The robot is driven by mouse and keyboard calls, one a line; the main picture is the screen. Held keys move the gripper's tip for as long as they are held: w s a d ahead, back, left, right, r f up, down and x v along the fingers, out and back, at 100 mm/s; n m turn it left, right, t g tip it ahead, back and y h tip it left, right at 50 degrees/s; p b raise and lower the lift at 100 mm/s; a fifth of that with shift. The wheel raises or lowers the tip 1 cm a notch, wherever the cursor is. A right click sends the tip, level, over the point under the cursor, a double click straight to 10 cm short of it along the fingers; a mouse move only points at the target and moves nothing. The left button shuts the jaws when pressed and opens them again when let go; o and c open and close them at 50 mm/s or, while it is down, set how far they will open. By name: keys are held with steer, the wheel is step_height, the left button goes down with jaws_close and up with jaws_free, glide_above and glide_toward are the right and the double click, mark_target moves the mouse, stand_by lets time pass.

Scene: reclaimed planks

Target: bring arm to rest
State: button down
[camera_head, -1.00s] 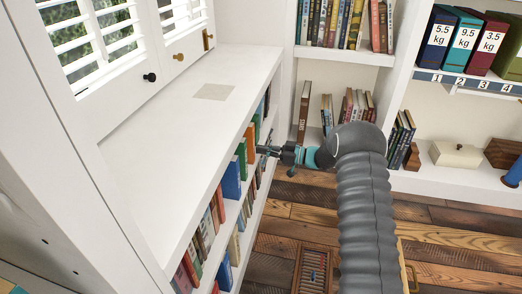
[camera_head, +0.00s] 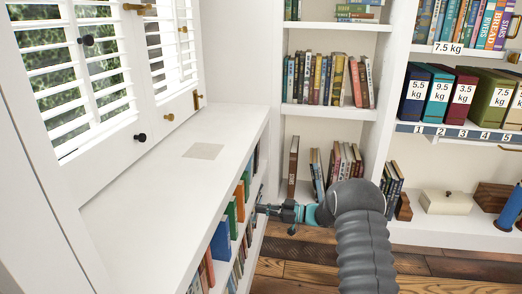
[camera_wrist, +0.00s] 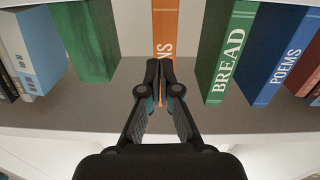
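My gripper (camera_head: 263,209) is at the front of the low white bookcase by the window, level with its books. In the wrist view my gripper (camera_wrist: 160,68) has its two black fingertips together, with no object seen held between them. An orange book (camera_wrist: 164,28) whose spine ends in "NS" stands straight behind the fingertips. To its right are a green "BREAD" book (camera_wrist: 229,50) and a blue "POEMS" book (camera_wrist: 281,55). Whether the fingertips touch the orange spine cannot be told.
The white bookcase top (camera_head: 235,130) is bare but for a pale square (camera_head: 203,151). A tall bookcase at the back holds books, weight-marked binders (camera_head: 460,97) and a cream box (camera_head: 446,202). Plank floor (camera_head: 300,250) shows between them.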

steer(key=w+d+f+m+t+h, duration=0.55)
steer(key=w+d+f+h, duration=0.2)
steer(key=f+h, duration=0.2)
steer(key=s+d+r+m+g+h, duration=0.2)
steer(key=s+d+r+m+h, duration=0.3)
steer(key=s+d+h, duration=0.6)
steer(key=s+d+r+m+g, duration=0.2)
steer(key=s+r, duration=0.3)
steer(key=s, duration=0.4)
steer(key=s+d+r+m+g, duration=0.1)
steer(key=s+r+m+g, duration=0.1)
steer(key=s+r, duration=0.6)
steer(key=s+a+r+y, duration=0.1)
steer(key=s+r, duration=0.3)
steer(key=s, duration=0.4)
steer(key=s+a+r+m+t+y, duration=0.1)
steer(key=s+a+r, duration=0.2)
steer(key=s, duration=0.5)
steer(key=s+a+r+t+y, duration=0.1)
steer(key=s+r, duration=0.3)
steer(key=s, duration=0.5)
steer(key=shift+a+r, duration=0.35)
steer(key=shift+a, duration=0.25)
